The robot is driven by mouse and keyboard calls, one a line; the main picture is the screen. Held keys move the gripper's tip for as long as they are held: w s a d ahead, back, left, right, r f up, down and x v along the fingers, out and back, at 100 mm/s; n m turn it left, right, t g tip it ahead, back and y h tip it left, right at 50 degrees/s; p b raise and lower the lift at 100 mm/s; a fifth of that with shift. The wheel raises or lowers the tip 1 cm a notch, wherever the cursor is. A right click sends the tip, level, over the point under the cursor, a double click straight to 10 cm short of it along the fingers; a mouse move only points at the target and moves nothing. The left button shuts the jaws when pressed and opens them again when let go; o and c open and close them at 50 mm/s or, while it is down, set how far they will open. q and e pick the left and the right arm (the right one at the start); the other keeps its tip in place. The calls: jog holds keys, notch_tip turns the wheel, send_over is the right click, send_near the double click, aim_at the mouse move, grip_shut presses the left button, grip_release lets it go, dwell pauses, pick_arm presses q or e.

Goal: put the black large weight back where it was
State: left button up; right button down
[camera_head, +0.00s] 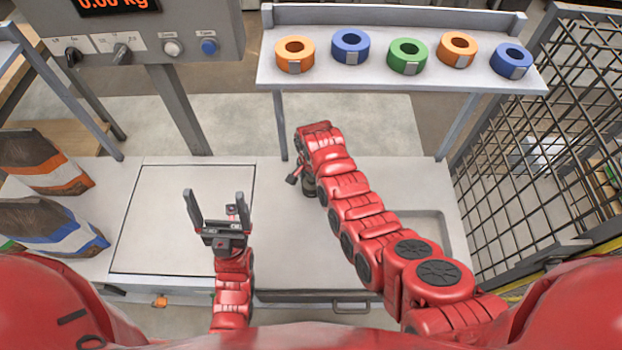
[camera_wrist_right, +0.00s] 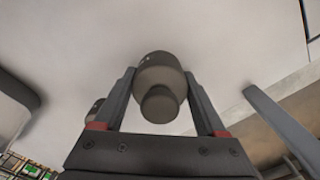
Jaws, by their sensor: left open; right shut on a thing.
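The black large weight (camera_wrist_right: 162,78) is between the two fingers of my right gripper (camera_wrist_right: 162,95) in the right wrist view, with its narrower knob towards the camera. My right gripper is shut on it. In the head view my right forearm mostly hides this gripper; dark parts show beside the wrist, over the worktop, and I cannot tell whether the weight touches the surface. A second small dark rounded thing (camera_wrist_right: 95,109) shows partly behind the left finger in the wrist view. My left gripper (camera_head: 218,207) is open and empty above the square plate (camera_head: 150,225).
A raised shelf (camera_head: 400,80) holds several orange, blue and green tape rolls at the back. A control box (camera_head: 150,45) with a display stands back left. Printed bags (camera_head: 45,225) stand at the left. A mesh fence (camera_head: 540,140) closes the right side. A shallow recess (camera_head: 432,225) lies right.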

jog(key=shift+f, duration=0.35)
jog(key=shift+f, duration=0.15)
grip_release()
